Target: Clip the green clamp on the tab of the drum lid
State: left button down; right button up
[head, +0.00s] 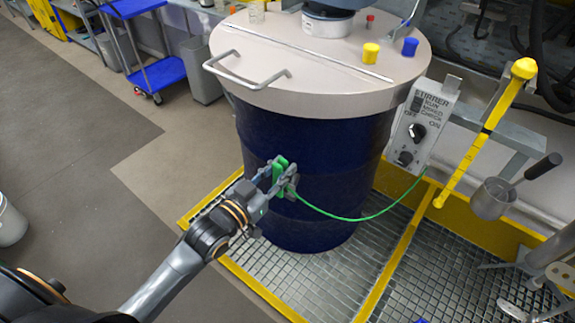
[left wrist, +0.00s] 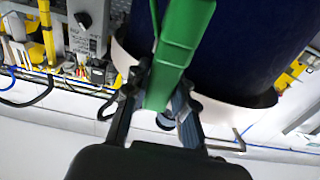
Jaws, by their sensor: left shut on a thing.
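My left gripper (head: 283,180) is shut on the green clamp (head: 279,168), in front of the dark blue drum (head: 325,140) and below its lid. In the left wrist view the clamp (left wrist: 180,45) rises from between the fingers (left wrist: 160,100). A green cable runs from the clamp to the grey control box. The pale drum lid (head: 285,83) has a bent metal handle (head: 245,80) at its left front. I cannot tell for certain which part is the tab. The lid also shows in the left wrist view (left wrist: 240,112). My right gripper is not in view.
A grey control box (head: 415,128) stands right of the drum. Yellow (head: 371,53) and blue (head: 410,47) pieces sit on the lid. A yellow pole (head: 485,130) and a metal pot (head: 492,198) stand at the right. Open floor lies left of the grating.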

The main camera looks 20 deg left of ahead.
aim_at(273, 180)
pick_arm(q)
jog(key=s, duration=0.1)
jog(key=s+r, duration=0.1)
jog(key=s, duration=0.1)
jog(key=s+r, duration=0.1)
jog(key=shift+s, duration=0.3)
jog(key=r+p, duration=0.1)
jog(key=r, duration=0.1)
jog(key=r+p, duration=0.1)
jog(key=p, duration=0.1)
jog(key=s+r+p, duration=0.1)
jog(key=r+p, duration=0.1)
jog(key=shift+r, duration=0.3)
jog(key=p+v, duration=0.2)
jog(key=v, duration=1)
